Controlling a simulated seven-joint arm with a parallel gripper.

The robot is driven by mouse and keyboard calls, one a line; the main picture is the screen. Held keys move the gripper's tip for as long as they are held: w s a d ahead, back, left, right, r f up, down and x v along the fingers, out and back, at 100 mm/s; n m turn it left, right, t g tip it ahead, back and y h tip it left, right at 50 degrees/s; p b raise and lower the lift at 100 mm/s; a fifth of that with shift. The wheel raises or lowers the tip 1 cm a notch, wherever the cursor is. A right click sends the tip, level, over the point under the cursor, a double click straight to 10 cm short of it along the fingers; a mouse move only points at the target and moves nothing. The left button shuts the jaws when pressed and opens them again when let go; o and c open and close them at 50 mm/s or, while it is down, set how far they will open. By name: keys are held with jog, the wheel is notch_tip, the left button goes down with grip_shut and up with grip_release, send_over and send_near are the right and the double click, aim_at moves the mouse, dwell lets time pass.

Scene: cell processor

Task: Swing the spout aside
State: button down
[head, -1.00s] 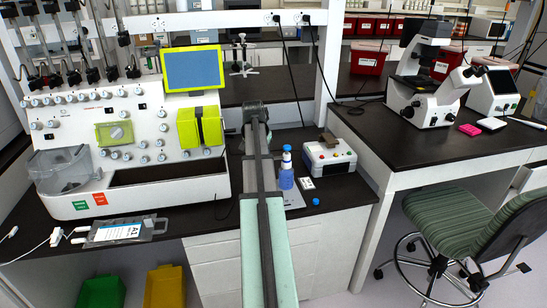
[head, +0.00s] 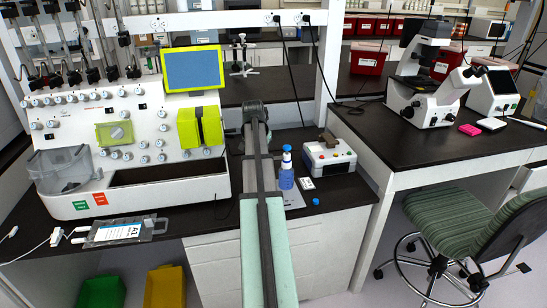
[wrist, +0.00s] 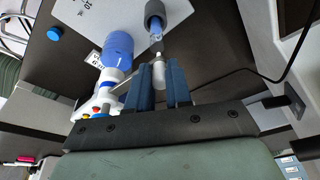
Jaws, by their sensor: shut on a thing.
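The blue bottle (head: 286,178) stands on the bench just right of my forearm, with a white and blue dispenser top (head: 286,155). The bottle also shows in the wrist view (wrist: 116,48), left of my fingers. A thin pale spout (wrist: 124,87) runs from its top toward my left finger. My gripper (wrist: 163,82) is shut with a narrow gap, and a white piece shows at that gap. The left finger hides where this piece meets the spout. A grey-capped tube with blue inside (wrist: 155,32) lies in line beyond the fingers. My arm hides the gripper in the head view.
A white box with knobs (head: 329,157) stands right of the bottle. A blue cap (head: 316,201) lies near the bench front. The large white processor (head: 130,140) fills the left bench, with a labelled bag (head: 122,231) before it.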

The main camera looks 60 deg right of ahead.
jog(key=m, duration=0.1)
jog(key=w+d+m, duration=0.1)
jog(key=d+m+g, duration=0.1)
jog(key=shift+w+d+f+m, duration=0.2)
jog(key=shift+d+f+m, duration=0.05)
jog(key=shift+m, duration=0.05)
dwell(0.4)
jog(key=d+m, duration=0.1)
jog(key=w+d+m, duration=0.1)
jog(key=d+m, duration=0.1)
jog(key=shift+g, duration=0.4)
jog(key=shift+d+m, duration=0.1)
jog(key=shift+m, duration=0.2)
